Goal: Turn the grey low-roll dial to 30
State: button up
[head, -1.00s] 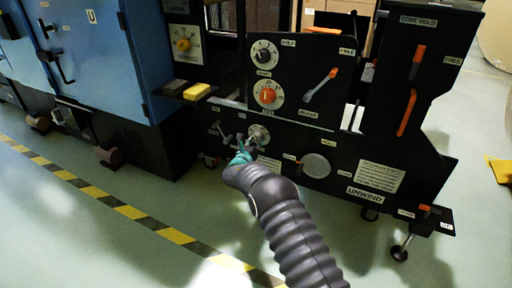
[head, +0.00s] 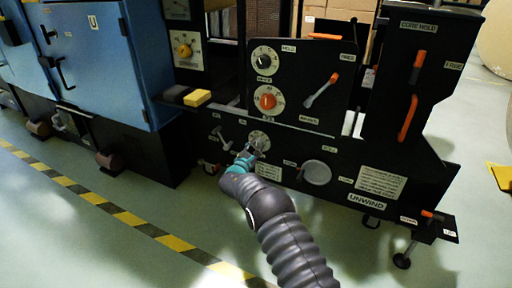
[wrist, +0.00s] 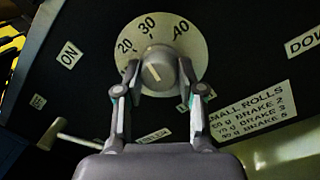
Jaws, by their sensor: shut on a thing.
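The grey low-roll dial (wrist: 158,68) sits in the middle of a pale round scale plate marked 20, 30 and 40. Its light pointer line tilts slightly left of straight up, roughly toward the 30. My gripper (wrist: 159,85) is shut on the dial, with one finger on each side of it. In the head view the scale plate (head: 258,138) shows on the lower black panel, and my gripper (head: 254,152) covers most of the dial.
A small T-shaped lever (wrist: 75,135) is at the left of the dial. A "SMALL ROLLS" label (wrist: 250,115) is at the right. Above are a black dial (head: 264,61), an orange dial (head: 267,101) and an orange-tipped lever (head: 320,91). A round grey disc (head: 316,172) is to the right.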

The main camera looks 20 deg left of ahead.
jog(key=shift+r+m, duration=0.1)
jog(key=shift+m, duration=1)
jog(key=o, duration=1.1)
jog(key=shift+s, duration=0.1)
jog(key=s, duration=0.7)
jog(key=s+a+f, duration=0.1)
jog(key=s, duration=0.3)
jog(key=shift+s+f, duration=0.1)
jog(key=shift+s, duration=0.25)
jog(key=shift+h, duration=0.3)
